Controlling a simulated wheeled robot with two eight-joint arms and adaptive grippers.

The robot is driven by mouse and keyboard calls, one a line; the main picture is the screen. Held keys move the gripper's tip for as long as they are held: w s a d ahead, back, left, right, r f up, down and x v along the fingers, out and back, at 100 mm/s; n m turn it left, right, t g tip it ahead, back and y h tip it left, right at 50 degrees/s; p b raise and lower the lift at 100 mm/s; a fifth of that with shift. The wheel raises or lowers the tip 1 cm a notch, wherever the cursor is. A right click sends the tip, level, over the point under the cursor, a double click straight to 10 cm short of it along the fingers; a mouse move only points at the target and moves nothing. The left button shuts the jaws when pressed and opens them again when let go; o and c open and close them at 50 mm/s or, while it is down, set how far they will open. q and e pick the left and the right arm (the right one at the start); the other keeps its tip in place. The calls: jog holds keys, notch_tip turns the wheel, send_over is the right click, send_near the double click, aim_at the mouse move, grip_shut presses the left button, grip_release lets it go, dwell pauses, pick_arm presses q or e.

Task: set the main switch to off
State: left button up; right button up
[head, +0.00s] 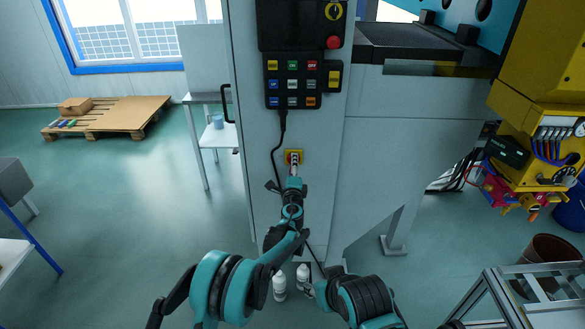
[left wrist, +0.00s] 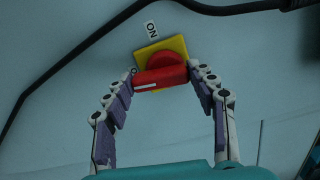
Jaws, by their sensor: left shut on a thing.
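The main switch has a red rotary handle (left wrist: 160,72) on a yellow plate (left wrist: 172,46), mounted on the grey cabinet front. In the left wrist view the handle lies roughly crosswise, with a white mark at its left end. An ON label (left wrist: 151,29) is above the plate; another label at the left is mostly hidden by a finger. In the head view the yellow plate (head: 293,154) is low on the cabinet. My left gripper (left wrist: 160,80) is shut on the red handle, a finger at each end.
A button pendant (head: 293,81) hangs above the switch, its black cable (head: 277,150) running down just left of the plate. A red button (head: 333,42) is higher up. White bottles (head: 280,287) stand on the floor below. A yellow machine (head: 540,80) is at the right.

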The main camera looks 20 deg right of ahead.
pick_arm(q)
jog(key=shift+n, duration=0.8)
jog(key=o, duration=1.2)
jog(key=shift+c, duration=0.2)
jog(key=shift+s, duration=0.15)
jog(key=v, duration=1.1)
jog(key=shift+s, duration=0.35)
jog(key=shift+a, duration=0.15)
